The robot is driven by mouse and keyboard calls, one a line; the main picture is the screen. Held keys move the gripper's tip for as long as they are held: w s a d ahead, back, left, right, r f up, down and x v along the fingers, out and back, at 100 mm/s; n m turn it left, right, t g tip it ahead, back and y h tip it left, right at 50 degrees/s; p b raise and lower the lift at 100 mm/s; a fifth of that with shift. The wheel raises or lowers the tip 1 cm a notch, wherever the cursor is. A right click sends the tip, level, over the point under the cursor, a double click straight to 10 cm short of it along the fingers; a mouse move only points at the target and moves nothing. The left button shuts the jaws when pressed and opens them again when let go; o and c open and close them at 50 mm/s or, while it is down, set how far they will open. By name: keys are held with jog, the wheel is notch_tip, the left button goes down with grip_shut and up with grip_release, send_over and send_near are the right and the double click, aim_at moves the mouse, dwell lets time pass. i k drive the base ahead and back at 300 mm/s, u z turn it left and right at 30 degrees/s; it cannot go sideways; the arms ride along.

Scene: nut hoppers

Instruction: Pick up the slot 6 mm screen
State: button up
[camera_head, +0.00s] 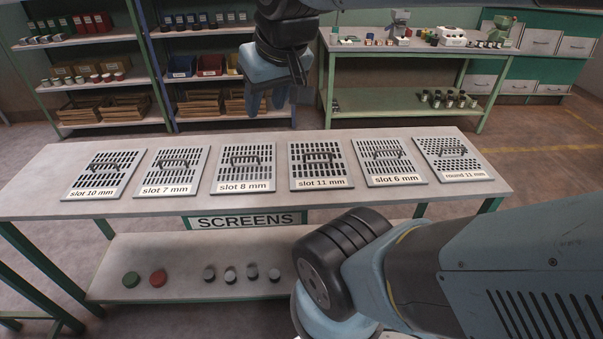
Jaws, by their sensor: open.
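The slot 6 mm screen (389,162) lies flat on the bench, second from the right in a row of screens. It is a grey slotted plate with a dark handle (387,150) on top and a "slot 6 mm" label on its front edge. My gripper (266,112) hangs above and behind the bench in the picture, left of the slot 6 mm screen. Its fingers are apart and empty. My arm covers the lower right of the view but leaves this screen clear.
The bench (130,212) also holds slot 10 mm, slot 7 mm, slot 8 mm, slot 11 mm (320,165) and round 11 mm (453,160) screens, with narrow gaps between. Several knobs lie on its lower shelf (190,250). Shelving and a green workbench (400,50) stand behind.

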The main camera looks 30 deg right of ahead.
aim_at(388, 161)
jog(key=z, duration=1.55)
jog(key=k, duration=0.35)
jog(key=z, duration=0.05)
jog(key=i, duration=0.5)
jog(key=u, duration=0.15)
jog(key=k, duration=0.25)
jog(key=z, duration=0.05)
